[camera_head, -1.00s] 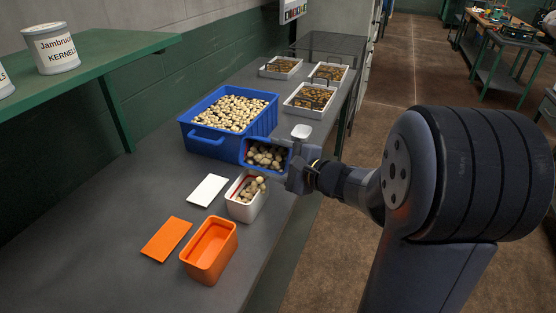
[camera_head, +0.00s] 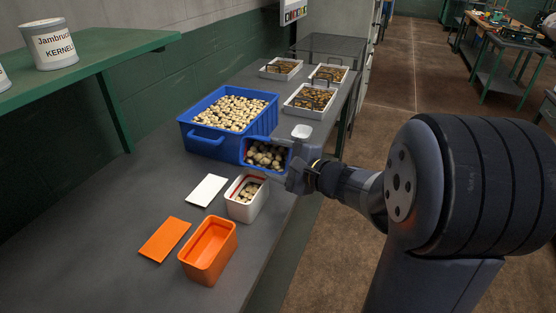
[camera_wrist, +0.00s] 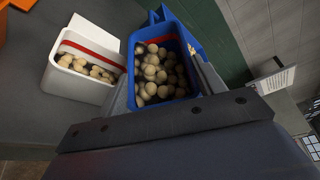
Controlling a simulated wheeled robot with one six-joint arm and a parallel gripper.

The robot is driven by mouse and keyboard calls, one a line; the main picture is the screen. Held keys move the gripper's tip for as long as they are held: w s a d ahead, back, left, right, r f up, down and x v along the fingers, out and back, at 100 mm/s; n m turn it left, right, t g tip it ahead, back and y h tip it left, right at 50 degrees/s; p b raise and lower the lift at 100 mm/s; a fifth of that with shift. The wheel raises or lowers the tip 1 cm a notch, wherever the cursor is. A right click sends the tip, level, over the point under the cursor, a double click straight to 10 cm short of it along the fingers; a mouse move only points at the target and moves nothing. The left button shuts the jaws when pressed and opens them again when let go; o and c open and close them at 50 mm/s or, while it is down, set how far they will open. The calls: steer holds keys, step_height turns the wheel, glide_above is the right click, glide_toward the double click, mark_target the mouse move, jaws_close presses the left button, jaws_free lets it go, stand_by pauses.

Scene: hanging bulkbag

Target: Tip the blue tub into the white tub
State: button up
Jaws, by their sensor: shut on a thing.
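My gripper (camera_head: 293,168) is shut on the small blue tub (camera_head: 244,151), gripping its right side. The tub is raised above the bench, behind the white tub (camera_head: 243,212), with its mouth tilted toward it. Many round tan kernels are still in the blue tub; it also shows in the wrist view (camera_wrist: 132,62). The white tub stands upright on the bench with kernels lying low inside it, below a red band, as the wrist view of it (camera_wrist: 72,84) shows. No kernels show in the air between the tubs.
A large blue bin (camera_head: 205,143) full of kernels stands close behind the held tub. An orange tub (camera_head: 208,263), an orange lid (camera_head: 163,240) and a white lid (camera_head: 206,190) lie near the white tub. Several white trays (camera_head: 310,110) stand farther back. The bench's left front is clear.

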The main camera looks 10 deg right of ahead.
steer(key=shift+s+f+n+b, duration=0.1)
steer(key=shift+f+n+b, duration=0.25)
steer(key=shift+b, duration=1.15)
stand_by(0.7)
steer(key=shift+r+p, duration=0.3)
